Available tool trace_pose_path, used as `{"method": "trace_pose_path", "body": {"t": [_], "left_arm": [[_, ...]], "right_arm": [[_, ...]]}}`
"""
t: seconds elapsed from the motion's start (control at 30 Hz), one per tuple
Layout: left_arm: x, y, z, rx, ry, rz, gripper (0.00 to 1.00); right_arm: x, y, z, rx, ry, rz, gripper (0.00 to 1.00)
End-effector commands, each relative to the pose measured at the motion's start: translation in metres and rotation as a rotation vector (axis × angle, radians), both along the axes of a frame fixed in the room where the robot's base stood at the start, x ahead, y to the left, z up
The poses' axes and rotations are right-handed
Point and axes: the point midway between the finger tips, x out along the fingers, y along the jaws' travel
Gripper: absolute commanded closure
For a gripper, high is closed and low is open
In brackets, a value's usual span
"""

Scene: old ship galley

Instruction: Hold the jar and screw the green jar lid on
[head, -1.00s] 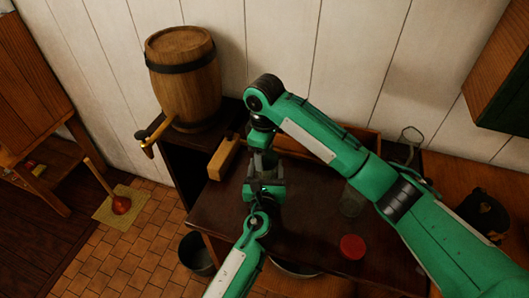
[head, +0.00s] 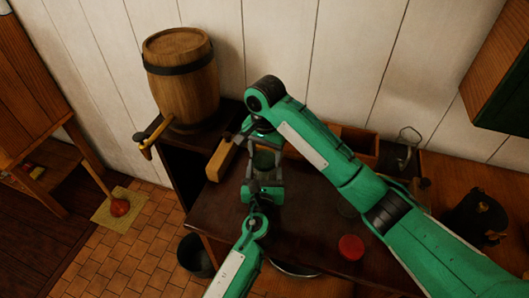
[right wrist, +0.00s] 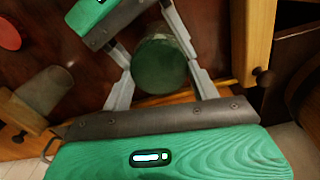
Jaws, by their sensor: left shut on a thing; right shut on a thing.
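The jar (head: 265,173) stands upright at the left part of the dark table, mostly hidden between my grippers. The green lid (head: 264,159) is on top of it; in the right wrist view the lid (right wrist: 160,65) is a round dark green disc. I cannot tell how tightly it sits. My left gripper (head: 264,184) comes from the front and is shut on the jar. My right gripper (head: 263,146) reaches down from above and is shut on the lid, its fingers on either side of it (right wrist: 160,72).
A red lid (head: 351,247) lies on the dark table (head: 315,235) to the right. A clear glass (right wrist: 45,90) stands near it, partly behind my right arm in the head view.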

Motion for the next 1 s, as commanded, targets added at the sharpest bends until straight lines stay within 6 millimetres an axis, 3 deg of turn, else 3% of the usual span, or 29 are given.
{"method": "trace_pose_path", "body": {"t": [0.5,0.67,0.7,0.8,1.0], "left_arm": [[-0.0006,0.0001,-0.0019,0.001,0.004,0.000,1.00],[-0.0006,0.0002,-0.0020,0.001,0.004,0.000,1.00],[-0.0006,0.0002,-0.0020,0.001,0.004,0.000,1.00],[-0.0006,0.0002,-0.0020,0.001,0.004,0.000,1.00],[-0.0005,0.0002,-0.0019,0.001,0.003,0.001,1.00]], "right_arm": [[-0.0018,-0.0025,0.0014,0.002,-0.003,-0.783,0.61],[-0.0019,-0.0025,0.0014,0.002,-0.003,-0.792,0.61],[-0.0019,-0.0025,0.0014,0.002,-0.003,-0.792,0.34],[-0.0021,-0.0024,0.0010,0.001,-0.003,-0.791,0.14],[-0.0025,-0.0023,0.0002,0.001,-0.002,-0.789,0.14]]}}
